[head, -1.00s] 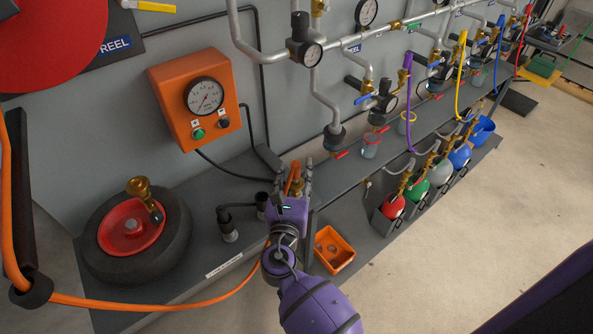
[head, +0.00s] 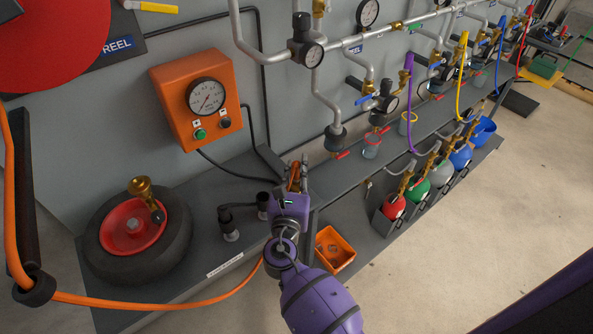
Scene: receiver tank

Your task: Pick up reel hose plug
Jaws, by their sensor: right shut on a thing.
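My right gripper (head: 298,174) is over the grey bench, with its fingers pointing away toward the wall. It is shut on the reel hose plug, which is mostly hidden between the fingers; a bit of orange (head: 292,180) shows there. The orange reel hose (head: 150,305) comes down from the left, passes a dark guide and curves along the bench front to behind my right wrist. My left gripper is not in view.
A wheel with a red hub (head: 131,230) lies on the bench at left. An orange gauge box (head: 188,130) is on the wall behind. An orange bin (head: 335,248) is just right of my wrist. Small coloured tanks (head: 419,188) stand to the right. Open floor is at lower right.

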